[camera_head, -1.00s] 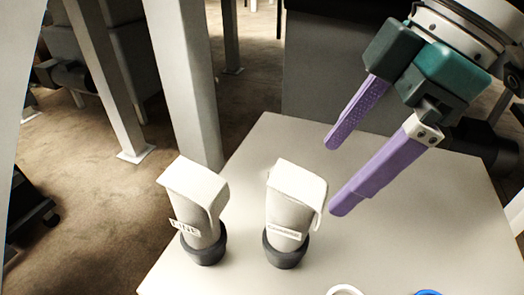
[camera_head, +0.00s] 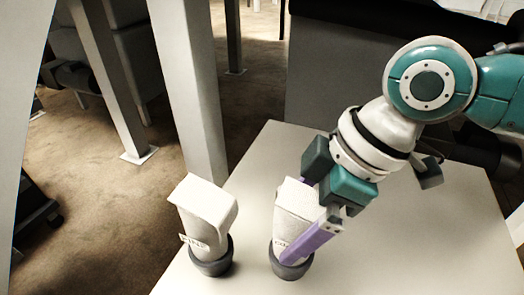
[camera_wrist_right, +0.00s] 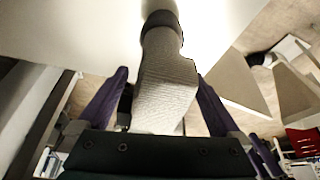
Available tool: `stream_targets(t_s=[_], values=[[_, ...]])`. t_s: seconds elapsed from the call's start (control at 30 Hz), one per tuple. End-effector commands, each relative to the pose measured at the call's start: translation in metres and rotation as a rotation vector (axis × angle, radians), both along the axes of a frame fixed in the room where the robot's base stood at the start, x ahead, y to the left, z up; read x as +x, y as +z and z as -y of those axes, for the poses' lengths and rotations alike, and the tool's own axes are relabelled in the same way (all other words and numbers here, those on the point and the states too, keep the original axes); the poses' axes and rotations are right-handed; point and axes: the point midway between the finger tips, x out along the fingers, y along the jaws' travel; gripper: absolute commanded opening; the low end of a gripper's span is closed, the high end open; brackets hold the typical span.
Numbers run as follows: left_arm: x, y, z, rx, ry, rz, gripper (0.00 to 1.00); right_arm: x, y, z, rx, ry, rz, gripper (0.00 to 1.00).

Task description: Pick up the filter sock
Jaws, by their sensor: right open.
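Two pale, fabric-like socks with folded tops stand upright in dark round cups on the light table. The left sock (camera_head: 203,212) stands free and has a small label on its front. The right sock (camera_head: 292,205) is partly covered by my right gripper (camera_head: 294,232). Its purple fingers are open, one passing in front of the sock and the other mostly hidden behind it. In the right wrist view, the ribbed sock (camera_wrist_right: 166,75) lies between the spread fingers, with a dark cup (camera_wrist_right: 161,19) at its far end. I cannot tell whether the fingers touch it. My left gripper is not in view.
The table (camera_head: 420,235) is clear to the right of the right sock. A grey post (camera_head: 190,90) stands just behind the table's left edge. A dark grey panel (camera_head: 345,95) stands behind the table. The left sock is close beside my right gripper.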

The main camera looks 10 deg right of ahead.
Motion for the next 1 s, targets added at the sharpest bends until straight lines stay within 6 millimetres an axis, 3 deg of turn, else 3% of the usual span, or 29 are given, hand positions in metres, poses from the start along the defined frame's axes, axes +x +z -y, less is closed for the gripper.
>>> stream_targets(t_s=[0.07, 0.93, 1.0], values=[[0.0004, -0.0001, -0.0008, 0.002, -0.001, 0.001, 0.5, -0.0002, -0.0001, 0.0001, 0.0, 0.0, 0.0, 0.99], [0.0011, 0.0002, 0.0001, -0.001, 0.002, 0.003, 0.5, -0.0003, 0.0005, 0.0001, 0.0, -0.001, -0.001, 0.01], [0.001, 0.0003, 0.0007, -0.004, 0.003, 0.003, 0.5, -0.0003, 0.0005, 0.0001, 0.0, -0.001, -0.001, 0.0]])
